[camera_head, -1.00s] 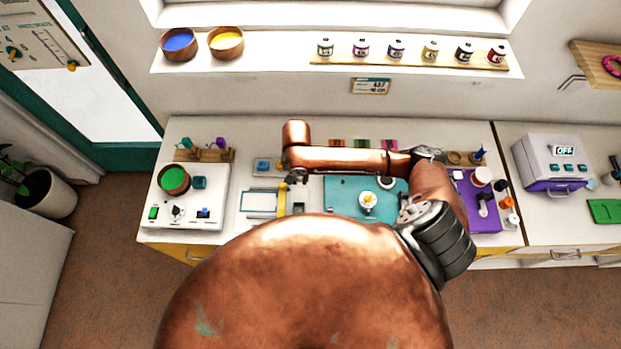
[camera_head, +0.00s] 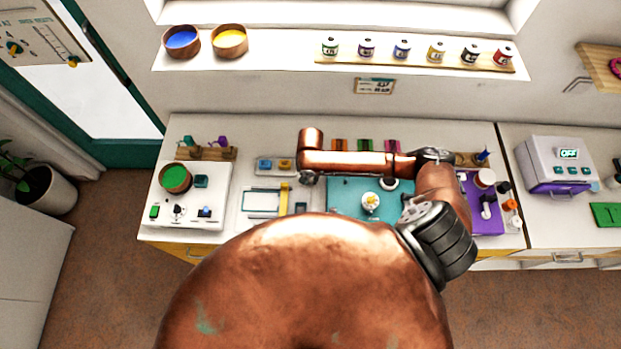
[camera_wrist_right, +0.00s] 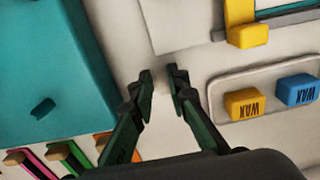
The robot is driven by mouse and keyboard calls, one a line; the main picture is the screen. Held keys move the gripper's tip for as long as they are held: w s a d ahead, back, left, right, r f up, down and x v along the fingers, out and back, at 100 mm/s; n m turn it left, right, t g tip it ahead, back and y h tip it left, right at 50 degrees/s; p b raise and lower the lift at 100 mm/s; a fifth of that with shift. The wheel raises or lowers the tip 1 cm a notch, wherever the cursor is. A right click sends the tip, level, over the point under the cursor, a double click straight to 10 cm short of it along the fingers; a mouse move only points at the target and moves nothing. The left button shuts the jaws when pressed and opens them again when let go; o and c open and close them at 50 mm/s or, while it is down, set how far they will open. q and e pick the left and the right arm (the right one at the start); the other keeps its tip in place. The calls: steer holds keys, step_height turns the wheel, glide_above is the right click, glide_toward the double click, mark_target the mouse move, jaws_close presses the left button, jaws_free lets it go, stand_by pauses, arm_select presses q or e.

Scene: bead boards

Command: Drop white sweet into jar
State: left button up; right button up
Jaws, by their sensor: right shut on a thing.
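My right gripper (camera_head: 308,178) hangs over the worktop, between the press with the yellow bar and the teal mat (camera_head: 340,208). In the right wrist view its fingers (camera_wrist_right: 163,80) are close together on something small and pale. That piece, seemingly the white sweet, hardly stands out from the pale worktop behind it. I cannot tell for sure which vessel is the jar. A round white container with a yellow middle (camera_head: 370,202) stands on the teal mat, and a white-topped pot (camera_head: 485,178) stands on the purple mat. My left gripper is not in view.
Blue and yellow wax blocks lie in a pale tray (camera_wrist_right: 215,100) beside the gripper. A green-filled pot (camera_head: 175,178) stands on a white heater at left. Several labelled jars (camera_head: 401,50) line the shelf. My arm covers part of the worktop.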

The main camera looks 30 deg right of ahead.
steer(key=shift+f, duration=0.1)
steer(key=o, duration=0.8)
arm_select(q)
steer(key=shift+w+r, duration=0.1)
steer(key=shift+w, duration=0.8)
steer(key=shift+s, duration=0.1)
